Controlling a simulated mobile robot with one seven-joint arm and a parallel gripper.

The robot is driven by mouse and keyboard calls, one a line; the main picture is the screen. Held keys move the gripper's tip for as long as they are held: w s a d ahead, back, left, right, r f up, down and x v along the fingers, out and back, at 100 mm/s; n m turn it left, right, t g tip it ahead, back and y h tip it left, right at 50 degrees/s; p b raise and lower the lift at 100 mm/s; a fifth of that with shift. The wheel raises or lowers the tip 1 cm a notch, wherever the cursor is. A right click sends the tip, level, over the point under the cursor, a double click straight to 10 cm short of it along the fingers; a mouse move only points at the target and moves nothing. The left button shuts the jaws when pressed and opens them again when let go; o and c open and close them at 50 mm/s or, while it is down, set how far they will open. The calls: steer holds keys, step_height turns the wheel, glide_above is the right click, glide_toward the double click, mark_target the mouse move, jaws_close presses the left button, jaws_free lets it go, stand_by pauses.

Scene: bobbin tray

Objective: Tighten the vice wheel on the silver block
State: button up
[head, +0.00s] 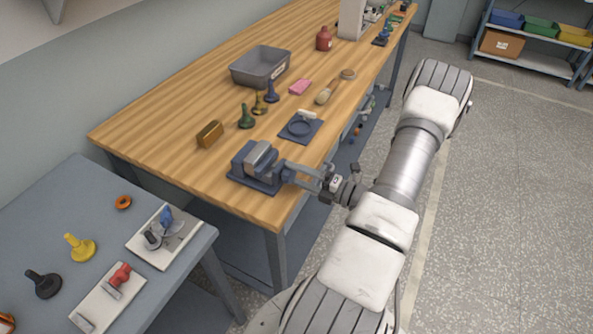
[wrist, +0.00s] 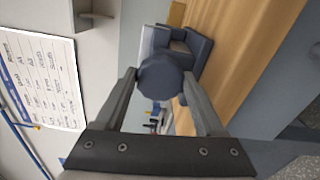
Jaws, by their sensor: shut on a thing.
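The blue-grey vice (head: 243,169) stands on the near end of the wooden bench, with the silver block (head: 260,153) between its jaws. In the wrist view the vice (wrist: 200,48) is beyond the wheel. The round dark blue vice wheel (wrist: 161,77) faces the wrist camera. My gripper (wrist: 163,80) is shut on the wheel, one finger on each side of its rim. In the head view my gripper (head: 292,172) reaches the vice from the right, and the wheel is mostly hidden by the fingers. I cannot tell how tightly the jaws press the block.
On the wooden bench (head: 180,135) are a brass-coloured block (head: 210,134), several bobbin-like pieces, a grey bin (head: 261,66), a brush (head: 327,92) and a blue plate with a ring (head: 301,128). A lower grey table (head: 60,210) with clamps stands at left. Open floor lies right.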

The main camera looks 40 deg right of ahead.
steer(key=shift+m, duration=0.3)
steer(key=o, duration=1.3)
steer(key=shift+o, duration=0.2)
steer(key=shift+s, duration=0.1)
steer(key=b+v, duration=0.1)
steer(key=v, duration=1.6)
steer(key=shift+b, duration=0.35)
